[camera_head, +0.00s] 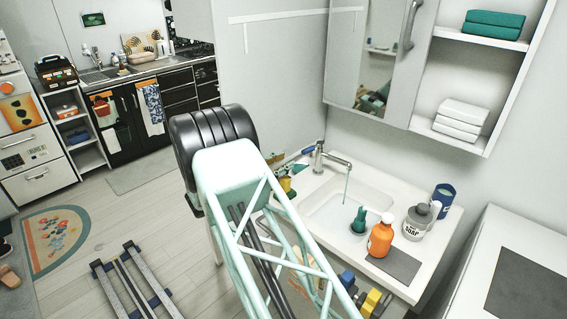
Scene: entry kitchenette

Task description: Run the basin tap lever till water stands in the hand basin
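The basin tap (333,160) stands at the back left corner of the white hand basin (413,208), right of centre. Its short lever (319,143) is on top of the tap body. A thin bluish stream of water (347,187) falls from the spout into the bowl (330,206). I cannot tell how much water stands in the bowl, as my arm partly covers its front left. My mint lattice arm and its black joint fill the middle of the picture. I cannot make out my gripper.
A mirror cabinet (372,60) hangs above. Open floor (160,215) lies left.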

